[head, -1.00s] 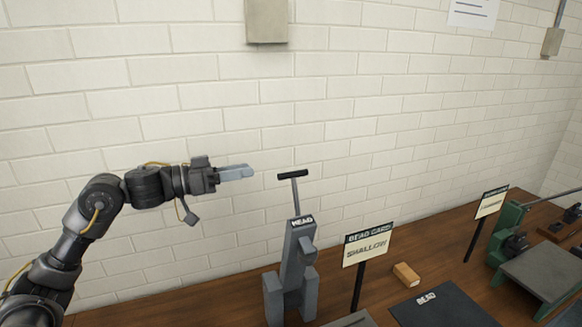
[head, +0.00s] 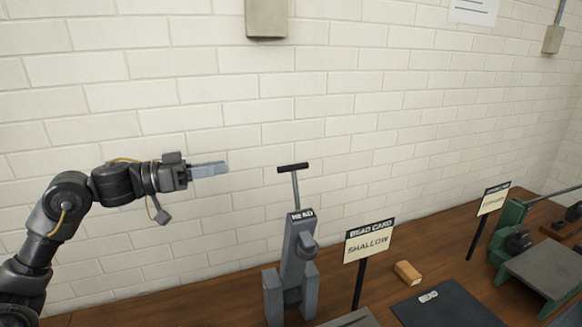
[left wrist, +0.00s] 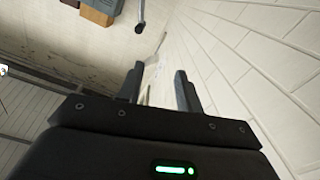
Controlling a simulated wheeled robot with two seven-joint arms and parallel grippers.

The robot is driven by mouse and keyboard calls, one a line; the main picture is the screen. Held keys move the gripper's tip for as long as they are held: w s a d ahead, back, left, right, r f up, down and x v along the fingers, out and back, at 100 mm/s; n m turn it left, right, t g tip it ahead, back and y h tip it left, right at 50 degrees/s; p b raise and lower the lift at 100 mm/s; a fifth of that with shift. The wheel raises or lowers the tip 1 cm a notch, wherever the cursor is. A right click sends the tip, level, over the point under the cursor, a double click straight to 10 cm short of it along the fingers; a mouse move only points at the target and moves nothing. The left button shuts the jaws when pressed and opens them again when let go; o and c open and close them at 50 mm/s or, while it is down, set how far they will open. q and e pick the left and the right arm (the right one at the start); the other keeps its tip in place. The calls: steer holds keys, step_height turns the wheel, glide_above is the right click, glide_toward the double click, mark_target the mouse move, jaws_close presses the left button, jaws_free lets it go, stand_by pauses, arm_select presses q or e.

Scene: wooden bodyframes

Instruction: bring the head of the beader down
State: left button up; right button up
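The grey beader (head: 292,265) stands upright on the wooden bench, with a HEAD label on its top. A thin lever rises from it to a dark T-shaped handle (head: 293,168). The handle is up, well above the label. My left gripper (head: 212,170) is at about the handle's height in the picture, to its left, with a clear gap. In the left wrist view my left gripper's two fingers (left wrist: 157,82) are apart with nothing held between them. My right gripper is in neither view.
A bead card sign (head: 370,240) reading SHALLOW stands right of the beader. Beyond are a small wooden block (head: 407,273), a dark plate (head: 443,305) and a green machine (head: 510,225). A brick wall (head: 180,90) backs the bench (head: 180,312). The air around the handle looks clear.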

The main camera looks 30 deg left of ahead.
arm_select(q)
steer(key=b+v, duration=0.2)
steer(key=v, duration=0.3)
steer(key=shift+s+a, duration=0.2)
steer(key=shift+s, duration=0.1)
